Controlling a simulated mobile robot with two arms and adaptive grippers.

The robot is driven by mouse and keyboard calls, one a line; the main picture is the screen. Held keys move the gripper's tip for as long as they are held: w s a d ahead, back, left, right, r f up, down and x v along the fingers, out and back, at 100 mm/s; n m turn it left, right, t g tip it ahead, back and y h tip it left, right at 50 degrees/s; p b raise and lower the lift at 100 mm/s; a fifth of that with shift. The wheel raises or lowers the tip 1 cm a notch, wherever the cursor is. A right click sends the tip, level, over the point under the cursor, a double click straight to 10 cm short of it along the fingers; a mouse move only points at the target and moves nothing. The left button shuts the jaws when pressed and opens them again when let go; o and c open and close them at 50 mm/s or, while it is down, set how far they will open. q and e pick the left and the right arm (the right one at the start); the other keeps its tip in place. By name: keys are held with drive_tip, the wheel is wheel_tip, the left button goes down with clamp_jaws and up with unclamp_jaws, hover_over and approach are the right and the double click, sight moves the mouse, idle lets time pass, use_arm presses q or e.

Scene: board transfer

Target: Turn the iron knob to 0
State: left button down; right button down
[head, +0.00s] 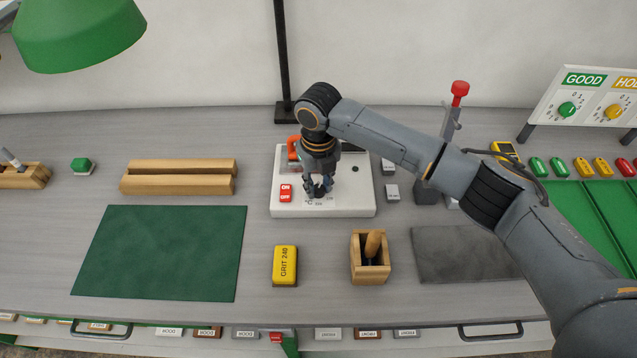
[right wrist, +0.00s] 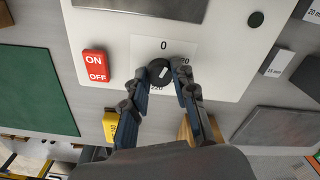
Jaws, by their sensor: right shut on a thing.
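The iron knob (right wrist: 160,72) is a small black round knob on a white base (head: 350,208). In the right wrist view a dial card (right wrist: 146,48) around it shows a 0 above the knob, with other numbers partly hidden by my fingers. A small pale mark shows on the knob, but I cannot tell surely which number it points to. My right gripper (head: 319,193) reaches down from above; its fingers (right wrist: 160,80) are shut on the knob from both sides. My left gripper is not in view.
A red ON/OFF switch (head: 286,193) sits left of the knob on the base. An orange-handled iron (head: 293,148) is behind my gripper. A yellow GRIT 240 block (head: 285,266) and a wooden box with a tool (head: 370,270) stand in front. A green mat (head: 160,252) lies left.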

sight(319, 188)
drive_tip(key=shift+n, duration=1.9)
drive_tip(key=c, duration=1.1)
unclamp_jaws()
drive_tip(key=shift+o, duration=0.2)
wheel_tip(319, 188, up, 12)
